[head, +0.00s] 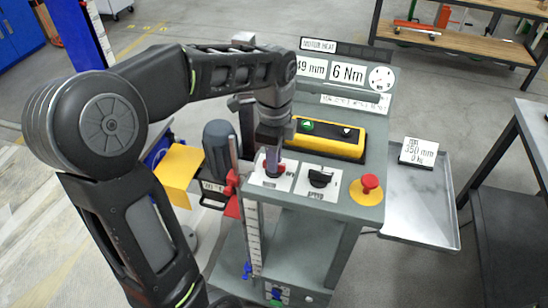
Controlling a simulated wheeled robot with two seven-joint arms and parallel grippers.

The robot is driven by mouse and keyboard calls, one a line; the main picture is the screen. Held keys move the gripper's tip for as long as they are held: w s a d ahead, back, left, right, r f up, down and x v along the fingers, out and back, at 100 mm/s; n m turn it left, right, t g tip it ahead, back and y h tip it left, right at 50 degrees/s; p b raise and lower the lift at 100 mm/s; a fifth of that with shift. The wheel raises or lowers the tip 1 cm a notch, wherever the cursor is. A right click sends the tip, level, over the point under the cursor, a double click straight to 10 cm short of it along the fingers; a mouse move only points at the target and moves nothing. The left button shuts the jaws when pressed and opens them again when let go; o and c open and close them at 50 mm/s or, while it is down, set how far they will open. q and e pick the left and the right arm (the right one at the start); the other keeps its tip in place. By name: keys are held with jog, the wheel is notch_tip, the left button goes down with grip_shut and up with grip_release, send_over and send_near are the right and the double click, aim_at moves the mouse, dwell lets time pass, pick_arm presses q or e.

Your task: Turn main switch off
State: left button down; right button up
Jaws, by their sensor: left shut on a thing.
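A grey control console stands in the middle of the head view. On its sloped panel, a red switch handle (281,168) sits on a white plate at the left; I take it as the main switch. My left gripper (272,162) reaches down from above and is shut on this handle, hiding most of it. The handle's exact angle cannot be told. A black rotary knob (319,179) on a second white plate is just to the right, apart from the gripper. My right gripper is not in view.
A red mushroom button (369,184) on a yellow base is at the panel's right. A yellow button box (327,140) lies behind the switches, close to my left wrist. A grey tray (420,205) juts out at right. A grey motor (219,146) stands left of the panel.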

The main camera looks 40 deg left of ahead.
pick_arm(q)
jog(key=c, duration=1.4)
grip_release()
jog(key=shift+c, duration=0.2)
jog(key=shift+r, duration=0.1)
notch_tip(320, 180, up, 8)
jog(key=shift+f, duration=0.15)
